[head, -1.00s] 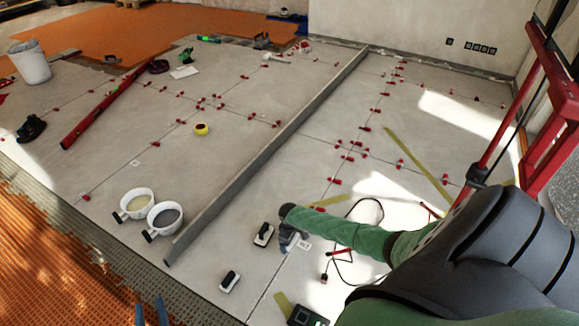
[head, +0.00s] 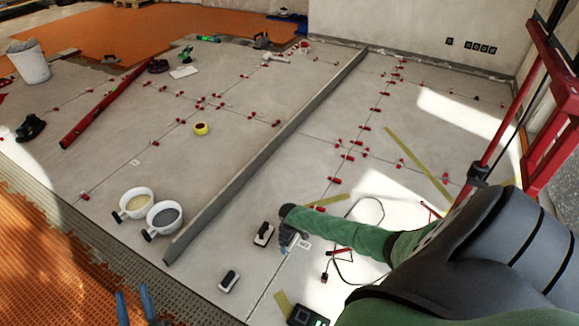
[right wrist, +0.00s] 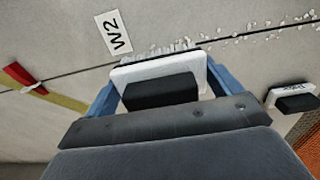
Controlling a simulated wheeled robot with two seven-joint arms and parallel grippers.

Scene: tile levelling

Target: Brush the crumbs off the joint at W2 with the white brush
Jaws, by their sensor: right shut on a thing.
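My right gripper (right wrist: 160,95) is shut on the white brush (right wrist: 195,65), a white block with a black grip and pale bristles. The bristles are at the dark joint (right wrist: 75,69), just beside the W2 label (right wrist: 114,33); whether they touch the floor I cannot tell. White crumbs (right wrist: 250,33) lie along the joint to the right of the brush. In the head view my right gripper (head: 290,243) is low over the floor next to the W2 label (head: 304,245), and the brush is mostly hidden. My left gripper (head: 135,306) is open and empty at the bottom left.
Two white blocks with black grips (head: 263,234) (head: 229,281) lie left of my right gripper. A cable (head: 378,203) loops on its right. A long grey bar (head: 270,150) crosses the tiles. Two buckets (head: 165,217) stand left of it. Red clips dot the joints.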

